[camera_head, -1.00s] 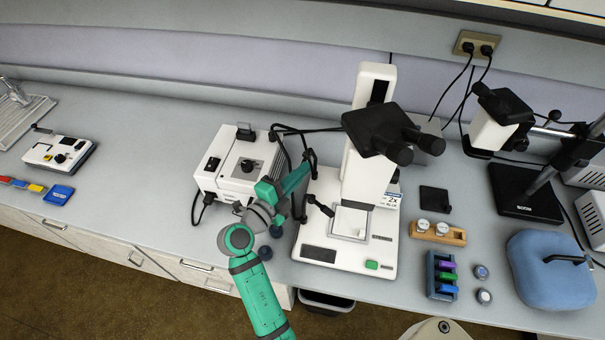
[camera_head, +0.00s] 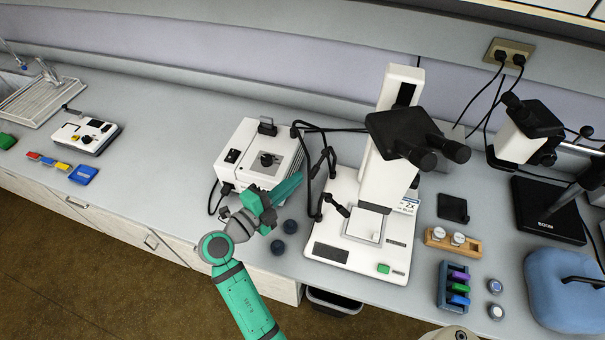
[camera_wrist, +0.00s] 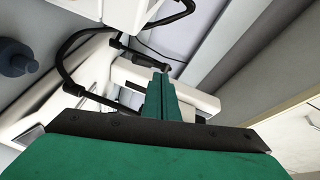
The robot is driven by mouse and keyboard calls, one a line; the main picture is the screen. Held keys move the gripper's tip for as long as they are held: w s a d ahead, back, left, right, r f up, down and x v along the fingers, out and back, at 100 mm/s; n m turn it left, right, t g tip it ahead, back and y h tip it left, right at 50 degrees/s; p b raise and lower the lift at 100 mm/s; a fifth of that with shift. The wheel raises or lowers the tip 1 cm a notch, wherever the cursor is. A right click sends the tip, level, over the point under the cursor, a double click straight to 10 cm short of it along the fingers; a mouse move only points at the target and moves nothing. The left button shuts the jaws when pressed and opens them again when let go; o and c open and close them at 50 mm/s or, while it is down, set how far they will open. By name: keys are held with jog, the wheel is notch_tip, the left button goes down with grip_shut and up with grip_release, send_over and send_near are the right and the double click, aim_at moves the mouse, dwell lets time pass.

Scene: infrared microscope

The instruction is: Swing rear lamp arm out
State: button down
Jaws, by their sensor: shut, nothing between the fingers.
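The white microscope (camera_head: 384,150) stands right of my gripper, with a black eyepiece head. The rear lamp arm (camera_head: 327,166) is a thin black jointed arm rising at the left of its base. A shorter front lamp arm (camera_head: 336,206) points toward the stage. My gripper (camera_head: 300,178) is shut and empty, a little left of the rear lamp arm in the head view. In the wrist view the green fingers (camera_wrist: 160,80) are together, with dark curved pieces (camera_wrist: 72,48) beyond them. I cannot tell whether the fingers touch any arm.
A white lamp box (camera_head: 256,150) stands behind my gripper, with black cables running toward the microscope. Two dark round pieces (camera_head: 291,226) sit on the bench near my wrist. A wooden holder (camera_head: 452,243) and a blue rack (camera_head: 453,286) lie right of the microscope. The bench's left part has free room.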

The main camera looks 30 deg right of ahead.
jog(key=w+d+n, duration=0.2)
jog(key=d+n, duration=0.1)
jog(key=n, duration=1.1)
jog(key=w+d+n+g, duration=0.1)
jog(key=d+n, duration=0.3)
jog(key=n, duration=1.1)
jog(key=shift+w+f+n, duration=0.3)
jog(key=shift+w+f, duration=0.15)
